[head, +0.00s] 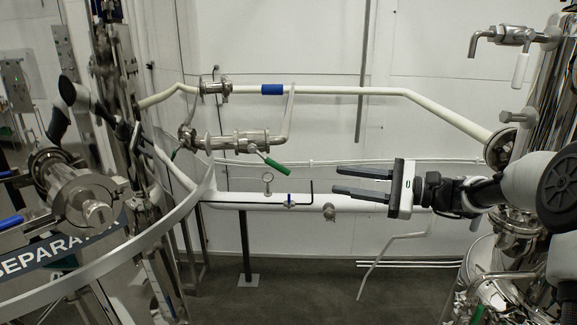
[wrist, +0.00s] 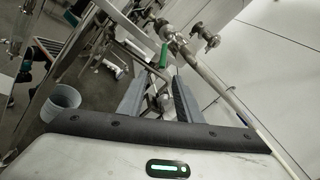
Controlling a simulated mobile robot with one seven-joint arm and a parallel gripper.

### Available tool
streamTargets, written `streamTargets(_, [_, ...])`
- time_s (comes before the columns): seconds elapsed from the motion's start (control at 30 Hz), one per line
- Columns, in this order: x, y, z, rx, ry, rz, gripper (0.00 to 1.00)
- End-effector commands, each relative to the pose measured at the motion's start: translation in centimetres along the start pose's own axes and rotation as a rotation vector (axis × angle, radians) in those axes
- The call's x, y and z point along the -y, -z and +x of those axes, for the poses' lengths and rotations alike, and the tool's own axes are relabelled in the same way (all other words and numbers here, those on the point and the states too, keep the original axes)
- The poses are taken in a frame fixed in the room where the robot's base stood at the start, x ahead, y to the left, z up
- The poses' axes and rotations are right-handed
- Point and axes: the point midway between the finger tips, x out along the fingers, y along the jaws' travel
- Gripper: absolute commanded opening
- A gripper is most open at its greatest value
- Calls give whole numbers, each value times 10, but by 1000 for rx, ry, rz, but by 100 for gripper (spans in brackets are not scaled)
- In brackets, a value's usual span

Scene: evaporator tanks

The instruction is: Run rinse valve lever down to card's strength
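A green lever handle (head: 276,166) sticks out down and right from a steel valve (head: 238,142) on the pipework left of the picture's middle. In the wrist view a green handle (wrist: 163,55) shows just beyond the fingertips. I cannot tell whether it is the same lever. Which lever is the rinse valve is not marked, and no readable card shows.
A white pipe (head: 350,203) runs below and behind my gripper. A steel tank (head: 541,90) stands at the right. A curved rail (head: 125,247) with a "SEPARAT..." sign (head: 60,248) is at the lower left. The floor (head: 310,285) below is mostly clear.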

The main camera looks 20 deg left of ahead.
Motion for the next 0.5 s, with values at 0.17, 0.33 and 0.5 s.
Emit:
streamTargets(0.17, [7,2,11,22,24,14,32])
streamTargets(0.33, [6,0,42,22,20,14,32])
streamTargets(0.5, [7,0,80,21,20,15,32])
